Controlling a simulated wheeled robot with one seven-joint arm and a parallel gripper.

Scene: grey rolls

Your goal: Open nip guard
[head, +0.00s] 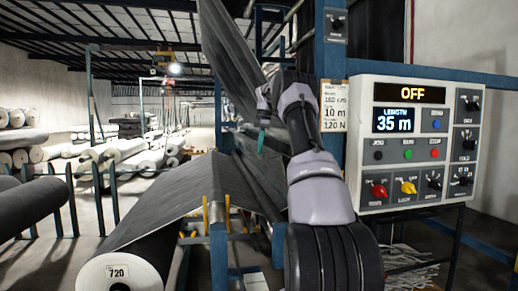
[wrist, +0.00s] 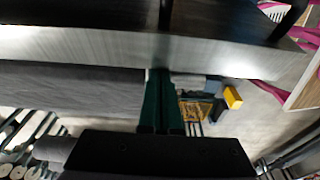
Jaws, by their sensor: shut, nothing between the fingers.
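My gripper (head: 261,141) is shut and empty, with its dark green fingers pointing down beside the machine frame in the head view. In the wrist view the closed fingers (wrist: 163,76) reach up to the lower edge of a long brushed-metal bar (wrist: 100,46). I cannot tell whether they touch it, or whether this bar is the nip guard. My arm hides much of the nip area in the head view.
A control panel (head: 374,88) at right reads OFF and LENGTH 35 m, with knobs and buttons. Blue frame posts (head: 219,255) and yellow uprights (head: 206,216) stand near the roll. More rolls (head: 130,150) lie at left. A floor aisle (head: 201,140) is open behind.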

